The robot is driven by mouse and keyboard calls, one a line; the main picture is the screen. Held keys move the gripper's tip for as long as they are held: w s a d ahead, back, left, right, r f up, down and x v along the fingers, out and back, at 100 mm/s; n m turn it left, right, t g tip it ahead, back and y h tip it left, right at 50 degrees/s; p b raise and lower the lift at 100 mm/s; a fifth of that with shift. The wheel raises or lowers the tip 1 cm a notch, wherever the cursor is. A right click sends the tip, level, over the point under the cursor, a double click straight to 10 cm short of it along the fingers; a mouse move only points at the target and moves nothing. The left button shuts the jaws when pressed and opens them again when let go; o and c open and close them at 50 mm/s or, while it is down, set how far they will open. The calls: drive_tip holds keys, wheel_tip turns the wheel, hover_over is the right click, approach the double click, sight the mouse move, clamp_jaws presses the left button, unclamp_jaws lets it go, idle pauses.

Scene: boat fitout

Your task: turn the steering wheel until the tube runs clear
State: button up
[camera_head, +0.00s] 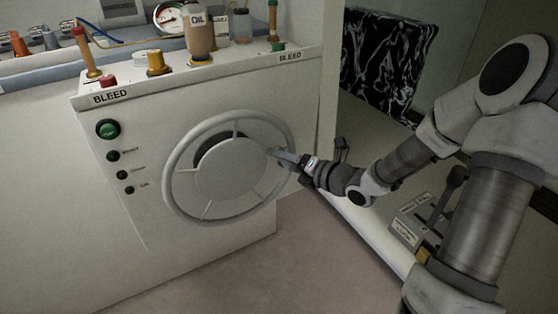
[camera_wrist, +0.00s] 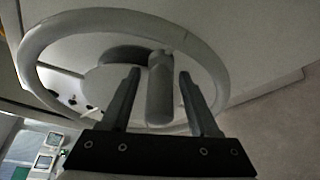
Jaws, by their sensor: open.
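The steering wheel (camera_head: 172,178) is a pale ring with a broad round hub on the front of a white console. It also shows in the wrist view (camera_wrist: 32,65). My gripper (camera_head: 274,153) is at the wheel's right side. In the wrist view its two fingers (camera_wrist: 158,76) stand apart on either side of a grey spinner knob (camera_wrist: 160,98) on the rim. I cannot tell whether they touch it. An amber-brown tube (camera_head: 86,53) stands at the left BLEED label, and another upright tube (camera_head: 272,20) stands at the right one. Whether their contents are clear is hard to tell.
An oil bottle (camera_head: 199,35), a round gauge (camera_head: 169,18) and a brass fitting (camera_head: 156,64) stand on the console top (camera_head: 215,72). A green button (camera_head: 108,129) is left of the wheel. A lever box (camera_head: 408,232) sits at right. The floor (camera_head: 240,275) in front is clear.

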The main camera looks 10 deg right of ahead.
drive_tip(key=shift+w+a+f, duration=0.1)
drive_tip(key=shift+w+a, duration=0.2)
drive_tip(key=shift+w, duration=0.1)
clamp_jaws()
drive_tip(key=shift+d, duration=0.15)
idle(1.1)
